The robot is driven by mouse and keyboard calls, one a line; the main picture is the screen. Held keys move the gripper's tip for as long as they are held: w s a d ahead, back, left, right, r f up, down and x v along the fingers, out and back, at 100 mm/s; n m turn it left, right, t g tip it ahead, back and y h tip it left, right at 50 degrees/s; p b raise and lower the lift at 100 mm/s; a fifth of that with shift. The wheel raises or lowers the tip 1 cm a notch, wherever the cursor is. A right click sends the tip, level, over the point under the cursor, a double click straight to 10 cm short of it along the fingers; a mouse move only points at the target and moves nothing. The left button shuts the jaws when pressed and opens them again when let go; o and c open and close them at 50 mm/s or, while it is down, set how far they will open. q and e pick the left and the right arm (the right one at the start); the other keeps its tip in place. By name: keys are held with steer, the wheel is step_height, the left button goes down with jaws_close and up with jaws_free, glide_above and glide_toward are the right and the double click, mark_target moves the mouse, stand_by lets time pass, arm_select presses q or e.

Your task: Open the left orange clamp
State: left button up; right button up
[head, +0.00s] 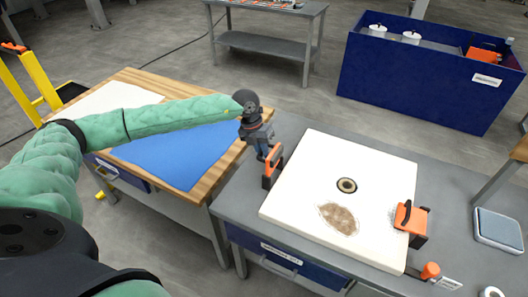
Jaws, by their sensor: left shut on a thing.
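The left orange clamp (272,167) stands at the left edge of a white square plate (310,188), which lies on the grey workbench. My left gripper (267,150) reaches in from the left and is shut on the top of this clamp. The fingertips partly hide the clamp's upper part. A second orange clamp (410,220) sits on the right edge of the plate, untouched. The plate has a dark ringed hole (346,185) in its middle and a brown stain (339,218) below it. My right gripper is not in view.
A wooden-topped table with a blue mat (180,155) lies under my left arm. A blue bin (418,80) stands at the back right. A grey scale-like device (497,229) and a small orange-topped object (430,270) are at the right of the bench.

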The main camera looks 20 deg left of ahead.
arm_select(q)
steer(key=o, duration=0.7)
steer(key=shift+a+f, duration=0.2)
steer(key=shift+a, duration=0.1)
steer(key=shift+d+r, duration=0.1)
steer(key=shift+r, duration=0.05)
steer(key=shift+r, duration=0.15)
steer(key=p+v, duration=0.2)
steer(key=v, duration=0.5)
steer(key=shift+r, duration=0.25)
